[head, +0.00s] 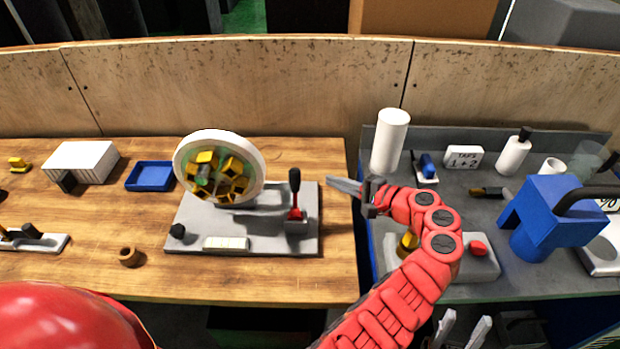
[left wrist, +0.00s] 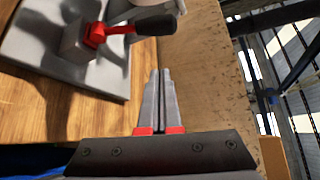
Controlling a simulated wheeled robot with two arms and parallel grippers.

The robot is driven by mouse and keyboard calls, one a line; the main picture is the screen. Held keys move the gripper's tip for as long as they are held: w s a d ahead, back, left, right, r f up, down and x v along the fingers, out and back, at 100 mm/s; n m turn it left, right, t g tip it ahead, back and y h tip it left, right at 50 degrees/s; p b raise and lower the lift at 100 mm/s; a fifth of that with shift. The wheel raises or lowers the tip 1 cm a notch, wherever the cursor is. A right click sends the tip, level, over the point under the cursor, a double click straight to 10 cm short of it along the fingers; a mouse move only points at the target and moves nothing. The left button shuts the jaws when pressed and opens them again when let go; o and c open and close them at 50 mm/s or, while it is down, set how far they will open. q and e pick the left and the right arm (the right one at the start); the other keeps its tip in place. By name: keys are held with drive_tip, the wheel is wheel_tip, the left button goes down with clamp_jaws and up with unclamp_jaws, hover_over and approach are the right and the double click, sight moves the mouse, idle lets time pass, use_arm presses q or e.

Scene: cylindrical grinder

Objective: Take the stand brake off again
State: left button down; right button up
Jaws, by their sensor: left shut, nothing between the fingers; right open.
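The stand brake is a lever with a black grip and a red foot (head: 295,200), standing roughly upright on a small grey block at the right end of the stand's grey base plate (head: 270,243). In the left wrist view the brake lever (left wrist: 122,28) shows at the upper left. The stand carries a white-rimmed wheel (head: 252,156) with several yellow blocks inside. My left gripper (head: 331,183) is shut and empty, to the right of the lever and apart from it, fingers pointing left. My right gripper (head: 463,330) is open at the bottom edge, low in front of the right bench.
On the wooden bench are a blue tray (head: 150,176), a white ribbed block (head: 82,161) and a brown ring (head: 129,257). The right bench holds a white cylinder (head: 389,142), a blue clamp-like body (head: 553,214) and a grey box with a red button (head: 478,248). A wooden panel (head: 230,80) stands behind.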

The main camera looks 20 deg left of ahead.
sight(295, 190)
use_arm(q)
drive_tip(key=shift+w+f, duration=0.1)
drive_tip(key=shift+w, duration=0.05)
drive_tip(key=a+p, duration=0.6)
drive_tip(key=a, duration=0.2)
drive_tip(key=shift+f, duration=0.35)
idle(0.5)
